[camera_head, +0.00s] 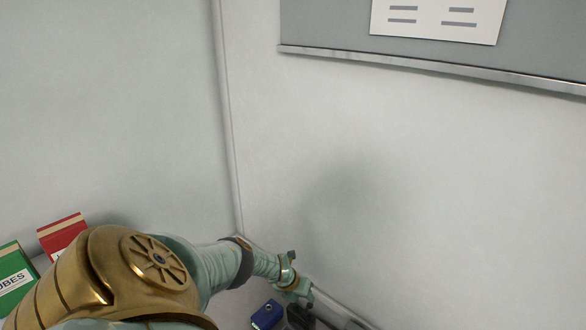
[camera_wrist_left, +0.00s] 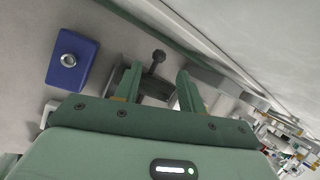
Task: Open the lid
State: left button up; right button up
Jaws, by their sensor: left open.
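My left gripper (camera_head: 297,282) reaches in from the left, low in the head view. In the left wrist view its two green fingers (camera_wrist_left: 158,72) are apart, with nothing clasped between them. A dark device (camera_wrist_left: 157,88) with a black knob on a short stem (camera_wrist_left: 159,56) shows between and beyond the fingers. I cannot tell whether a finger touches it. In the head view a dark object (camera_head: 300,318), likely the same device, is cut off by the bottom edge. No lid can be made out clearly. My right gripper is not in view.
A blue box (camera_head: 267,315) stands beside the dark device; its round metal top piece shows in the left wrist view (camera_wrist_left: 68,60). A red box (camera_head: 62,233) and a green box (camera_head: 15,278) stand at the left. The wall (camera_head: 400,180) rises close behind the gripper.

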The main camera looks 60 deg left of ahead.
pick_arm(q)
jog(key=p+v, duration=0.5)
jog(key=v, duration=0.2)
jog(key=shift+s+r+p, duration=0.15)
jog(key=shift+r+p, duration=0.15)
jog(key=shift+r, duration=0.1)
